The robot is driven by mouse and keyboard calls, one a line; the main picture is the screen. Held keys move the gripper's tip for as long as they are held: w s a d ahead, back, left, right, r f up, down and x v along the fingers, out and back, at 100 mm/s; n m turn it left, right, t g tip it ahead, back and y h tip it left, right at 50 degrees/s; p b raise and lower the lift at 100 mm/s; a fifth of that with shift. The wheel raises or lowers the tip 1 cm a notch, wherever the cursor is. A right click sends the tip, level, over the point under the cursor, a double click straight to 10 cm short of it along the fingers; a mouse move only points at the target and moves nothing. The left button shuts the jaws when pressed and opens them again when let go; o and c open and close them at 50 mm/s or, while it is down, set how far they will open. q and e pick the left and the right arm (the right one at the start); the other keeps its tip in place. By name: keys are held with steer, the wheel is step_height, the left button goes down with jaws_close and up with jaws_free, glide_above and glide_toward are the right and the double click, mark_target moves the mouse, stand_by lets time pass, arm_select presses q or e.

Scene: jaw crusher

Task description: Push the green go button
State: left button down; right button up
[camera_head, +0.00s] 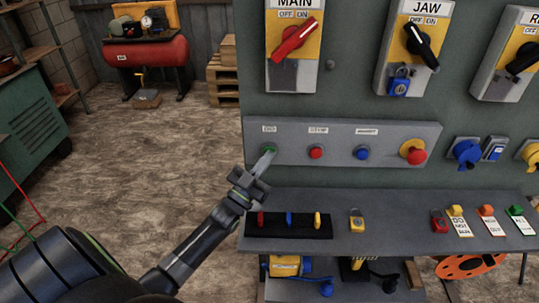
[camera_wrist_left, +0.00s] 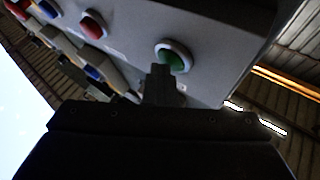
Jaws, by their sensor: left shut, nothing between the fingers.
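The green go button (camera_head: 270,150) is at the left end of the grey button strip (camera_head: 385,133) on the panel. My left gripper (camera_head: 266,162) is shut and empty, with its fingertips right at the button and covering part of it. In the left wrist view the green button (camera_wrist_left: 174,58) sits in a pale ring, and the closed fingertips (camera_wrist_left: 162,72) overlap its lower left edge. I cannot tell whether they touch it. My right gripper is not in view.
A red button (camera_head: 316,152), a blue button (camera_head: 362,152) and a red emergency knob (camera_head: 415,154) sit further right on the strip. Below, a shelf (camera_head: 395,232) holds padlocks, tags and a black holder (camera_head: 262,231). Open floor (camera_head: 150,150) lies left of the panel.

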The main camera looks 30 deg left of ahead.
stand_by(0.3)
arm_select(q)
steer(key=shift+s+d, duration=0.1)
steer(key=s+d, duration=0.1)
steer(key=s+d+p, duration=0.1)
steer(key=s, duration=0.1)
steer(key=s+d+p, duration=0.1)
steer(key=s, duration=0.1)
steer(key=shift+f, duration=0.1)
stand_by(0.8)
